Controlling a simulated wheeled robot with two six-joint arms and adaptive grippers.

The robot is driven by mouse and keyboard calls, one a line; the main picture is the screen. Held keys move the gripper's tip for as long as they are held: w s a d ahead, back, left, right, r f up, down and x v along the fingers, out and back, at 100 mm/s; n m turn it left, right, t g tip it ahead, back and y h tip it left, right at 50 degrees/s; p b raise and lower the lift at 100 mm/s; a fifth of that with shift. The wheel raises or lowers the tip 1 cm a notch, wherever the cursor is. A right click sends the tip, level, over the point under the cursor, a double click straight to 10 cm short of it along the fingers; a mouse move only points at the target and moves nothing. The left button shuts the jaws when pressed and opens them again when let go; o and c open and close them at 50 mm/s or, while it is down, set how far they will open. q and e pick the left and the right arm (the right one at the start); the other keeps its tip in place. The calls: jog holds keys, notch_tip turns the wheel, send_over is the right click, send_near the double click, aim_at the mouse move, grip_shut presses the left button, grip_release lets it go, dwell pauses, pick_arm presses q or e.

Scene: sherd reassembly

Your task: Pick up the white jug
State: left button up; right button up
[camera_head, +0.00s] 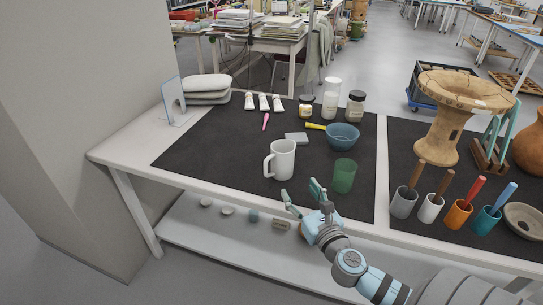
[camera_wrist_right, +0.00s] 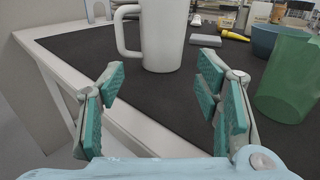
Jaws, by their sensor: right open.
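The white jug (camera_head: 282,160) stands upright on the dark mat, near the middle of the table, with its handle on the left. It also shows in the right wrist view (camera_wrist_right: 164,38), ahead of the fingers and apart from them, its top cut off by the frame. My right gripper (camera_head: 302,198) is open and empty, close to the table's front edge, in front of the jug and slightly right of it. Its teal-padded fingers (camera_wrist_right: 160,92) are spread wide in the right wrist view. My left gripper is not in view.
A green cup (camera_head: 343,176) stands right of the jug, near the right gripper. A blue bowl (camera_head: 342,136), a grey block (camera_head: 297,138) and a yellow-handled tool (camera_head: 316,126) lie behind. The dark mat (camera_head: 215,150) is clear left of the jug. Several handled pots stand further right.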

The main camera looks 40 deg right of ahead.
aim_at(287, 167)
jog(key=x, duration=0.6)
jog(key=shift+d+r+b, duration=0.3)
jog(key=shift+b, duration=0.05)
jog(key=x, duration=0.7)
jog(key=shift+w+r+b, duration=0.1)
jog(key=shift+w+b, duration=0.1)
jog(key=shift+b, duration=0.1)
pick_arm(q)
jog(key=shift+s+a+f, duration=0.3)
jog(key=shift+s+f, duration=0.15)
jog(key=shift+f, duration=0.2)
pick_arm(e)
jog(key=shift+s+a+r, duration=0.1)
jog(key=c, duration=1)
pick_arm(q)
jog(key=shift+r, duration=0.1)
